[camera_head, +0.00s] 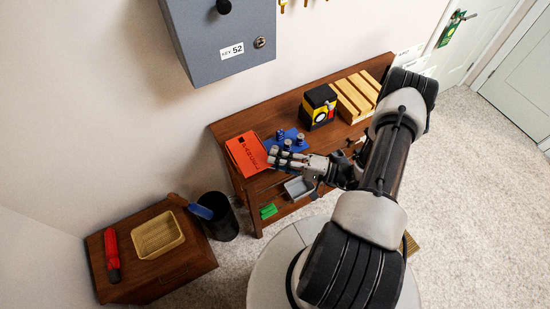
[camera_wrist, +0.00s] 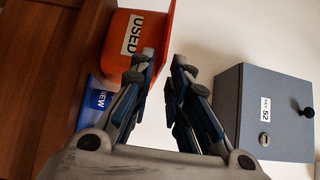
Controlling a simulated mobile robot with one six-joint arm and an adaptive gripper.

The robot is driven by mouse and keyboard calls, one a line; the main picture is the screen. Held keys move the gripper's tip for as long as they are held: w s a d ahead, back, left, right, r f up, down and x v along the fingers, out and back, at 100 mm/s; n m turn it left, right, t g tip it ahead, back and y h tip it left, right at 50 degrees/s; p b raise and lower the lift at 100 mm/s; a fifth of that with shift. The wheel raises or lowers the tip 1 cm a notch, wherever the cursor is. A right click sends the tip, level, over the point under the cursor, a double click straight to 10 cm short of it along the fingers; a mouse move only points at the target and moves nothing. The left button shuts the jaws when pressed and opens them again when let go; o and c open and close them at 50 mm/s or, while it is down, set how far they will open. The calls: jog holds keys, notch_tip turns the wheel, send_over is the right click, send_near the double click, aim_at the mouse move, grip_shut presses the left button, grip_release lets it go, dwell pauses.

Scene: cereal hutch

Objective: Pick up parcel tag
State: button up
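I cannot make out a parcel tag for certain in either view. A green tag-like hanger (camera_head: 453,28) hangs at the door handle in the back right of the head view, too small to read. My gripper (camera_head: 273,157) is over the left front of the brown shelf table, close to the orange bin. In the wrist view my gripper (camera_wrist: 163,63) is open, with a gap between its fingers and nothing in them. Past the fingers, the orange bin (camera_wrist: 160,28) reads USED, and the blue bin (camera_wrist: 87,112) reads NEW.
The brown table (camera_head: 228,130) bears a black-and-yellow box (camera_head: 318,105) and a slatted wooden rack (camera_head: 357,95). A grey key box (camera_head: 225,40) hangs above. At left are a low cabinet with a basket (camera_head: 157,235) and a black bin (camera_head: 222,226). Carpet at right is clear.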

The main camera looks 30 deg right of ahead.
grip_shut()
dwell(0.8)
notch_tip(320, 180, up, 2)
jog(key=shift+r+p, duration=0.25)
jog(key=shift+p, duration=0.6)
jog(key=s+d+r, duration=0.5)
jog(key=s+d, duration=0.4)
jog(key=d, duration=0.1)
jog(key=shift+s+p, duration=0.3)
jog(key=shift+w+d, duration=0.1)
